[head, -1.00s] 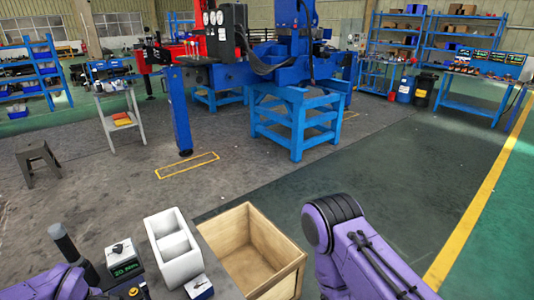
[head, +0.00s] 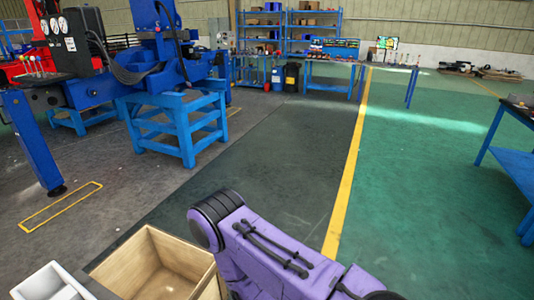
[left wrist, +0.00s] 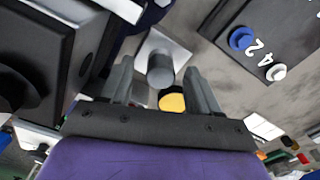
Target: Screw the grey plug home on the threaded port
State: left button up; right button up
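In the left wrist view my left gripper (left wrist: 158,67) has its two fingers spread apart. A short grey cylinder (left wrist: 160,72) shows between the fingers against a pale plate (left wrist: 176,46). It may be the grey plug; I cannot tell whether it is on a port, and no thread shows. The fingers look apart from it. A yellow round thing (left wrist: 172,101) shows just below it, partly hidden by the gripper's body. In the head view my left gripper is out of the picture. Only my right arm's purple links show there; the right gripper is not in view.
The wooden crate (head: 140,258) and part of the white divided tray (head: 50,285) sit at the head view's lower left. In the left wrist view, a dark panel with blue (left wrist: 241,38) and white (left wrist: 276,71) knobs is at upper right, and a dark box (left wrist: 40,50) at left.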

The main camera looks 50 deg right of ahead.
pick_arm(q)
jog(key=shift+c, duration=0.7)
